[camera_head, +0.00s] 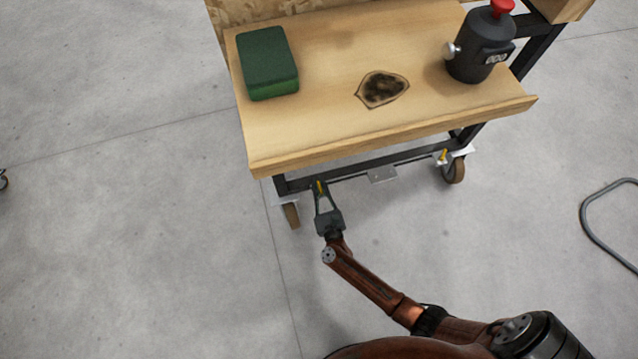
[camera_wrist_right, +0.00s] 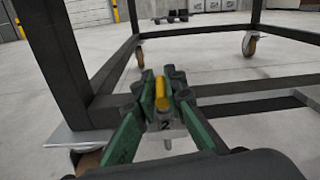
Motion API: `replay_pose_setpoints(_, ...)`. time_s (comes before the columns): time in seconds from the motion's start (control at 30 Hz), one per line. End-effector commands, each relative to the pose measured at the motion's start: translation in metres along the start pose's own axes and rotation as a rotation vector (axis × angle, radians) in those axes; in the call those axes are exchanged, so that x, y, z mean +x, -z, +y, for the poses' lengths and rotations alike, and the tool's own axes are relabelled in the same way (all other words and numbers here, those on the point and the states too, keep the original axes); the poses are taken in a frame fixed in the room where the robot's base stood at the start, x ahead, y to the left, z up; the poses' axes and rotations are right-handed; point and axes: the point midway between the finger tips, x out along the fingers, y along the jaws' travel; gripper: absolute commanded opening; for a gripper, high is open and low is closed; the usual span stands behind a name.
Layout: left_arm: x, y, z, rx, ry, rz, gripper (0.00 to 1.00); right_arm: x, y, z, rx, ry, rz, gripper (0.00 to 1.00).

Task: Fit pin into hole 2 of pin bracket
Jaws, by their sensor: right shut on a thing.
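My right gripper (camera_head: 319,187) is shut on a yellow-headed pin (camera_wrist_right: 161,93), beside the bench's near-left leg. In the wrist view its green fingers (camera_wrist_right: 161,100) grip the yellow head from both sides, and a grey shank (camera_wrist_right: 168,144) points down below. A pale piece marked "2" (camera_wrist_right: 166,126) shows between the fingers. I cannot tell whether it belongs to the pin or the bracket, nor whether the shank is in a hole. The yellow head also shows small in the head view (camera_head: 320,186). My left gripper is not in view.
The wooden bench (camera_head: 330,135) stands above, its dark frame (camera_wrist_right: 75,70) close to the gripper. A near-left caster (camera_head: 291,215) is close by. Another yellow pin (camera_head: 443,155) stands near the right caster (camera_head: 455,171). A grey plate (camera_head: 383,175) lies between. The floor in front is clear.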

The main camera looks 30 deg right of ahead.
Motion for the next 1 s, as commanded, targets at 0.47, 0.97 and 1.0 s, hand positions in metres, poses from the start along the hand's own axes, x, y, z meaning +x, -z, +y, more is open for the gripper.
replay_pose_setpoints(0.47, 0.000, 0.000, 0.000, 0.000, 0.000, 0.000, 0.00, 0.000, 0.002, 0.000, 0.000, 0.000, 0.000, 0.31)
replay_pose_setpoints(0.97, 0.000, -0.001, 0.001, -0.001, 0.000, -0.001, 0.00, -0.040, 0.004, 0.000, 0.000, 0.000, 0.004, 0.31)
replay_pose_setpoints(1.0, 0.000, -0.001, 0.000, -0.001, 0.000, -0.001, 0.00, -0.048, 0.004, 0.000, 0.000, -0.001, 0.003, 0.31)
